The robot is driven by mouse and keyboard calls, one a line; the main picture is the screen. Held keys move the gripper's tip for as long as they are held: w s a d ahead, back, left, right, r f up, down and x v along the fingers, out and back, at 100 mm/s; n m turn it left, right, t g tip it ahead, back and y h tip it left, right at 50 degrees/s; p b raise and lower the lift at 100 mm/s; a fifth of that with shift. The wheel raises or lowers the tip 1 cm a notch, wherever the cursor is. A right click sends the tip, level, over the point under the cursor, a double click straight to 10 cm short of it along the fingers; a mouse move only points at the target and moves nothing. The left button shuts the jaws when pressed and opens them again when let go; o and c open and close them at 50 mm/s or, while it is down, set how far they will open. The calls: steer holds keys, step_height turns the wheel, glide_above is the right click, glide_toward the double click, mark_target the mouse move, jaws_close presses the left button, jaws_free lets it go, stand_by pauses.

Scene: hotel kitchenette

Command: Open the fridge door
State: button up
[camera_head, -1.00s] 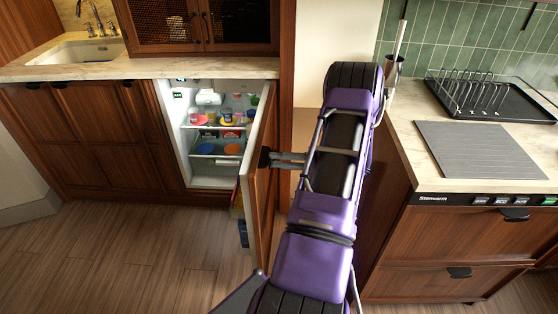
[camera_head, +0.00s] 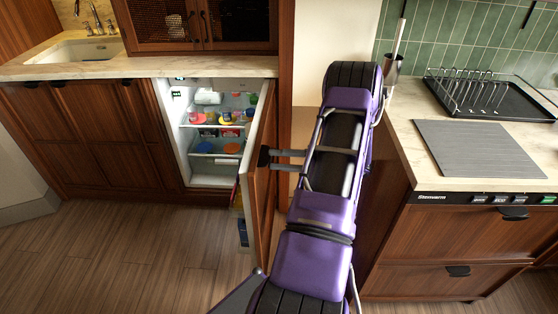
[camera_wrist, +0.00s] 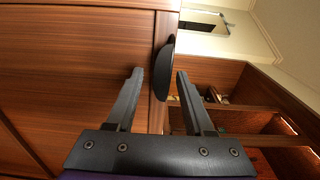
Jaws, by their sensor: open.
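The wooden fridge door (camera_head: 257,185) stands wide open, seen nearly edge-on, with the lit white fridge interior (camera_head: 216,170) to its left. Its dark handle (camera_head: 264,157) is on the door's outer face. In the wrist view, the black handle (camera_wrist: 164,68) lies between the two spread fingertips of my gripper (camera_wrist: 158,74), nearer the right one, without visible grip. The wooden door face (camera_wrist: 75,70) fills the left of that view. In the head view my gripper (camera_head: 272,160) is open at the handle, to the right of the door.
Several colourful items sit on the fridge shelves. A counter (camera_head: 405,150) with a grey mat (camera_head: 475,148) and a black dish rack (camera_head: 490,98) stands right of my arm. A sink counter (camera_head: 150,68) runs above the fridge. The wood floor (camera_head: 130,250) at lower left is clear.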

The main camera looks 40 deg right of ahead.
steer(key=v, duration=0.7)
steer(key=shift+s, duration=0.2)
steer(key=shift+d, duration=0.1)
